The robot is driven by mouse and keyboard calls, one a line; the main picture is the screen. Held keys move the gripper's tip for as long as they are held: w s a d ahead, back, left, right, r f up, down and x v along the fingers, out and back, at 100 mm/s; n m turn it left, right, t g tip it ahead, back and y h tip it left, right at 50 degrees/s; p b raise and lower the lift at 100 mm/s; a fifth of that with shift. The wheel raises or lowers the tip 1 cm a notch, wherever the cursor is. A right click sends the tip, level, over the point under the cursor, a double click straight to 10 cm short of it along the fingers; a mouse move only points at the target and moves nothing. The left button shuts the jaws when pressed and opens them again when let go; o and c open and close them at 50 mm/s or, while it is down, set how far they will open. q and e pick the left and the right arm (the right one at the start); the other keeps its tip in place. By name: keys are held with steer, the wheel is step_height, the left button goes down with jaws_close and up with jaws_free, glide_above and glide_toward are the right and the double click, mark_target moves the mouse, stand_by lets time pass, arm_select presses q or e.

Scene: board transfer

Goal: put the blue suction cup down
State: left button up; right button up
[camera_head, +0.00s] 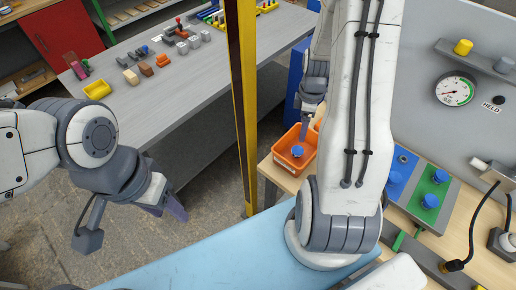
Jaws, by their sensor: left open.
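My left gripper (174,208) is at the left, over the floor, open and empty. My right gripper (304,132) points down over the orange bin (279,160), partly hidden by my own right arm. A blue suction cup (297,151) shows at the bin, just below the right gripper's tip. I cannot tell whether the fingers touch it or are closed on it. More blue cup-like pieces sit on the panel at the right: one on the blue plate (394,178) and two on the green plate (429,201).
A yellow-black post (243,110) stands between the grey bench (200,85) and the bin. The bench holds a yellow tray (97,89) and several small parts. A gauge (455,90) and a cable connector (455,265) are at the right.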

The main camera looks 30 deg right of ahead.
steer(key=a+r+m, duration=0.1)
steer(key=a+r, duration=0.4)
steer(key=a, duration=0.4)
steer(key=a+r, duration=0.4)
steer(key=a, duration=0.5)
steer(key=s+a+r+m, duration=0.1)
steer(key=s+a+r, duration=0.2)
steer(key=s+a, duration=0.4)
steer(key=s+a+r+m+y, duration=0.1)
steer(key=s+a+r, duration=0.3)
steer(key=s, duration=0.5)
steer(key=a, duration=0.2)
steer(key=shift+s+a+r, duration=0.15)
steer(key=shift+s+a, duration=0.2)
steer(key=shift+a, duration=0.05)
